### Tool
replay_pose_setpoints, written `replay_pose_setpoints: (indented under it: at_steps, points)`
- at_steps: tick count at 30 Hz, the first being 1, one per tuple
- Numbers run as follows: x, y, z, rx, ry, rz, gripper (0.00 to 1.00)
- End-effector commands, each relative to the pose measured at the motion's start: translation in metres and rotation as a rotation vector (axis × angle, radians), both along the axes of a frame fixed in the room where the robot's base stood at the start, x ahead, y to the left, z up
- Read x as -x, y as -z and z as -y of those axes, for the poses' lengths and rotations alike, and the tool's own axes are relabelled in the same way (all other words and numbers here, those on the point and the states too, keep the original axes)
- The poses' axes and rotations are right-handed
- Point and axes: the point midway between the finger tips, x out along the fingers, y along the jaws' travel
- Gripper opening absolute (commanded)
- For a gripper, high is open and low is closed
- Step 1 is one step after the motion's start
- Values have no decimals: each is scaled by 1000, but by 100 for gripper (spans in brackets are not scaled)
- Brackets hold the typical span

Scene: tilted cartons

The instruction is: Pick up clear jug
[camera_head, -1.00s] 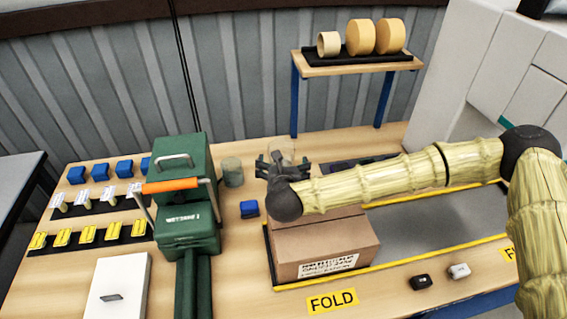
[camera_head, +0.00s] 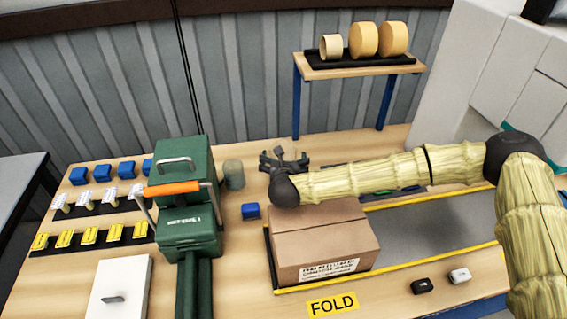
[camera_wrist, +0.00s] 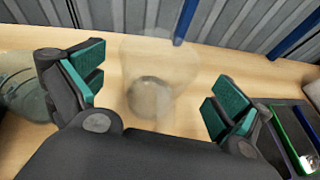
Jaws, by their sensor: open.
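A clear jug (camera_wrist: 158,75) stands on the wooden table in the wrist view, faint and see-through, with a round base. It lies ahead of my gripper (camera_wrist: 152,92), between the two open teal-padded fingers, and I cannot tell how deep between them it is. In the head view my gripper (camera_head: 284,160) is at the back of the table, behind the carton, and the arm and fingers hide most of the jug there. The gripper is open and holds nothing.
A greenish translucent container (camera_head: 234,175) stands left of my gripper, also at the left edge of the wrist view (camera_wrist: 22,88). A closed carton (camera_head: 322,245) sits in front. A dark tray (camera_wrist: 290,130) lies right. A blue-legged shelf (camera_head: 360,65) stands behind.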

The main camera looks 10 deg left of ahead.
Motion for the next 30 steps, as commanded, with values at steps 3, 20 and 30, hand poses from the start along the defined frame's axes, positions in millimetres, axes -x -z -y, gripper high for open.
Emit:
replay_pose_setpoints:
  at_steps: [3,20,30]
  points:
    - [-15,0,-5,2,1,0,100]
    - [-34,13,-10,0,0,-1,87]
    - [-34,12,-10,0,0,0,54]
